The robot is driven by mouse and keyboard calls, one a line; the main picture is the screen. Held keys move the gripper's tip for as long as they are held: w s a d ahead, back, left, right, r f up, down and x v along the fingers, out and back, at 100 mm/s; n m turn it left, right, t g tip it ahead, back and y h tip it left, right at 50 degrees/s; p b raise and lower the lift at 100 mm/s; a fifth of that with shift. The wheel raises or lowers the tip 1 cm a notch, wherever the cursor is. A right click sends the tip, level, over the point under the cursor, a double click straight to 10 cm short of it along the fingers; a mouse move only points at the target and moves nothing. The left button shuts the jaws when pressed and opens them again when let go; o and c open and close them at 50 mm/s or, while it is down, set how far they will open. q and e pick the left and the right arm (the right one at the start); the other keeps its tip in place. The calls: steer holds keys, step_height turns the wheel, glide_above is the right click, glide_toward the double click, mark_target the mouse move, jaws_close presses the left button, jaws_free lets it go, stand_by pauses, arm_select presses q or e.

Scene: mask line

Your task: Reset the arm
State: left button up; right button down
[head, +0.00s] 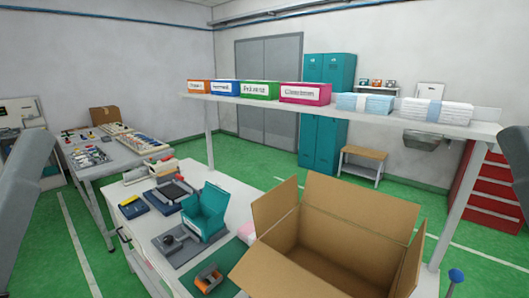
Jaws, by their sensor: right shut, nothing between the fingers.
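A grey part of my right arm (516,170) stands at the right edge, in front of the red drawer cabinet. My right gripper is shut with nothing in it; its fingertips are hard to make out at the picture's edge. A grey part of my left arm (18,205) shows at the left edge, and its gripper is outside the picture. Both arms are clear of the white table (150,218). A large open cardboard box (325,262) stands at the table's front right. A teal holder (205,212) stands left of it.
A shelf (345,104) above the table carries orange, blue, green and pink labelled bins (306,93) and pale packs (437,112). An orange and black tool (209,279) lies near the front. A side table (98,153) stands left, a red cabinet (476,196) right.

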step_height(320, 180, up, 36)
steer(key=p, duration=3.3)
steer(key=shift+f+y, duration=0.15)
steer(key=shift+y, duration=0.15)
steer(key=shift+w, duration=0.1)
steer(key=shift+a, duration=0.1)
